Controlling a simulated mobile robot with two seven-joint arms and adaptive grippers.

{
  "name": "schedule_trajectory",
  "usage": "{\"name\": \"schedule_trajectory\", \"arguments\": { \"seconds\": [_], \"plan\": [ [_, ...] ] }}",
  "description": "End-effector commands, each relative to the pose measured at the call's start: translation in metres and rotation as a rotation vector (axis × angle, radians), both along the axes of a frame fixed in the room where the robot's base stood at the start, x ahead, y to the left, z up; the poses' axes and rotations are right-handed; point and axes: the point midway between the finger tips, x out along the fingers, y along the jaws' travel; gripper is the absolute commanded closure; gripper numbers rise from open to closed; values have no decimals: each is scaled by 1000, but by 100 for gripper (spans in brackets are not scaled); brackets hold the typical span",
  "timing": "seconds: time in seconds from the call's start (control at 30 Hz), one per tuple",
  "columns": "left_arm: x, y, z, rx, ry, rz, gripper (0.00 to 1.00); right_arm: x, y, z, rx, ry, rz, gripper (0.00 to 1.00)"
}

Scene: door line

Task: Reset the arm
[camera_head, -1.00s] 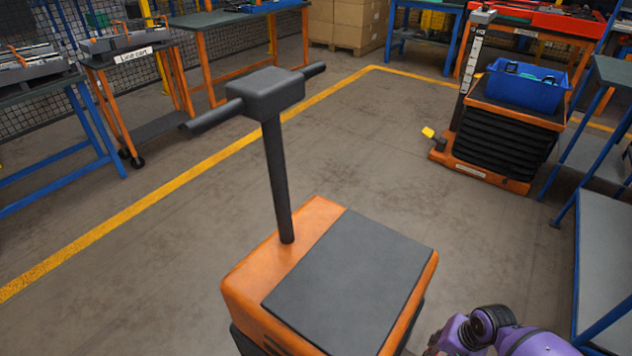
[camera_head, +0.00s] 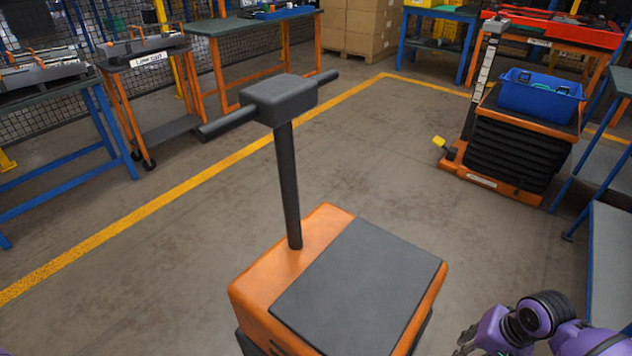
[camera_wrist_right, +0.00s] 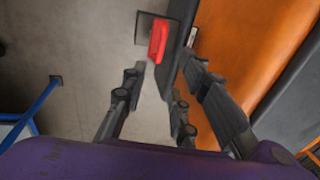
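My right arm is purple and comes in at the bottom right of the head view. Its gripper (camera_head: 468,341) shows only in part there, low beside the orange unit. In the right wrist view the dark fingers of this gripper (camera_wrist_right: 163,75) are spread apart with nothing held between them. Beyond the fingertips are a red piece (camera_wrist_right: 158,40) on a dark part, and bare floor. My left gripper is in neither current view.
An orange unit (camera_head: 263,277) with a dark top and T-shaped handle (camera_head: 280,100) stands close in front. A lift cart (camera_head: 520,150) bears a blue bin (camera_head: 540,98). A line cart (camera_head: 150,62) and benches stand behind. Floor between is clear.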

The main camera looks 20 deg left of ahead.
Motion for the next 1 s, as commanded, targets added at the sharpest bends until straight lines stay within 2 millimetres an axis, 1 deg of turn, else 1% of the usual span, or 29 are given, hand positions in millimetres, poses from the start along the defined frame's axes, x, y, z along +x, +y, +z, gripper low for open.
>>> {"name": "schedule_trajectory", "arguments": {
  "seconds": [0.03,0.47,0.57,0.67,0.77,0.8,0.87,0.9,0.97,1.0],
  "plan": [
    [3,0,0,0,-4,-1,60,0,0,0,0,0,0,73],
    [-3,1,0,1,4,1,60,0,0,0,1,0,0,73],
    [1,0,0,1,-3,-2,60,-5,3,-5,6,0,7,73],
    [5,-1,1,0,-9,-4,60,-28,17,-26,33,-7,42,73],
    [7,-1,1,-1,-13,-4,60,-70,40,-58,84,-36,101,73],
    [7,-1,1,-1,-13,-4,60,-90,52,-71,109,-55,125,73],
    [7,-1,1,-1,-12,-4,60,-121,67,-87,144,-93,157,73],
    [7,-1,1,-1,-12,-4,60,-140,76,-96,164,-122,172,73],
    [6,-1,1,0,-11,-4,60,-168,87,-105,187,-166,190,73],
    [5,-1,1,-1,-10,-3,60,-186,93,-110,198,-197,197,73]
  ]
}}
